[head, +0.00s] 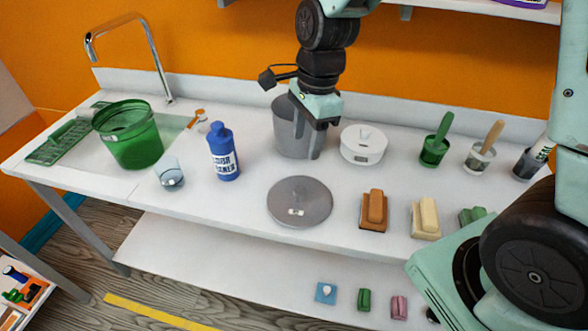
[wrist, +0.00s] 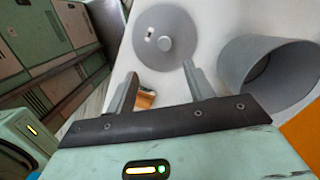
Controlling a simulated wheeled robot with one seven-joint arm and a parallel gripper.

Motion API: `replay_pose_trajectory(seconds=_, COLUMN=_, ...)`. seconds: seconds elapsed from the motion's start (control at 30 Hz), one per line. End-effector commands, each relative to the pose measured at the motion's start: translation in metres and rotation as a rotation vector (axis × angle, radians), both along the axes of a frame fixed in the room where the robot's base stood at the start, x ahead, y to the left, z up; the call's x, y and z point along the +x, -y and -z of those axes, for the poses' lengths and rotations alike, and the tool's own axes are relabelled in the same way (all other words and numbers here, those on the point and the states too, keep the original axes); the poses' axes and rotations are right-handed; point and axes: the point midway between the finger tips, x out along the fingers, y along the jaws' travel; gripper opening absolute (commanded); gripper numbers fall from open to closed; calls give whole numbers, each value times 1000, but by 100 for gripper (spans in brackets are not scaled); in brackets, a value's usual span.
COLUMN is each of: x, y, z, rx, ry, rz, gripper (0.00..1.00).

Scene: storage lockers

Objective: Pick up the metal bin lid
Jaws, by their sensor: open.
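The metal bin lid (head: 299,204) is a flat grey disc with a small central knob. It lies on the white counter near its front edge, and in the wrist view the lid (wrist: 160,52) shows beyond my fingertips. My gripper (head: 308,148) is open and empty, pointing down in front of the grey metal bin and behind the lid. In the wrist view my gripper (wrist: 158,75) has its two fingers spread, apart from the lid's knob. The open grey bin (head: 285,128) stands upright behind the lid and shows at the right in the wrist view (wrist: 245,75).
A blue bottle (head: 224,158) and a glass (head: 170,178) stand left of the lid. A brown block (head: 374,212) and a cream block (head: 426,220) lie to its right. A white round device (head: 363,146) is right of the bin. A green bucket (head: 130,140) stands farther left.

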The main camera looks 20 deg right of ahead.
Motion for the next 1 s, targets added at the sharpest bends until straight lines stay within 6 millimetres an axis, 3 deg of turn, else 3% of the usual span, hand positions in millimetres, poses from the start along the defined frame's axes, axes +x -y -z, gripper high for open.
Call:
replay_pose_trajectory(seconds=0.07, x=4, y=4, z=-6, rx=-1, ry=-7, rz=54, gripper=53)
replay_pose_trajectory(seconds=0.17, x=6, y=5, z=3, rx=-2, ry=-12, rz=81, gripper=53)
replay_pose_trajectory(seconds=0.7, x=6, y=-7, z=102, rx=-1, ry=-12, rz=79, gripper=53)
replay_pose_trajectory(seconds=1.0, x=6, y=-8, z=120, rx=-1, ry=-9, rz=79, gripper=53)
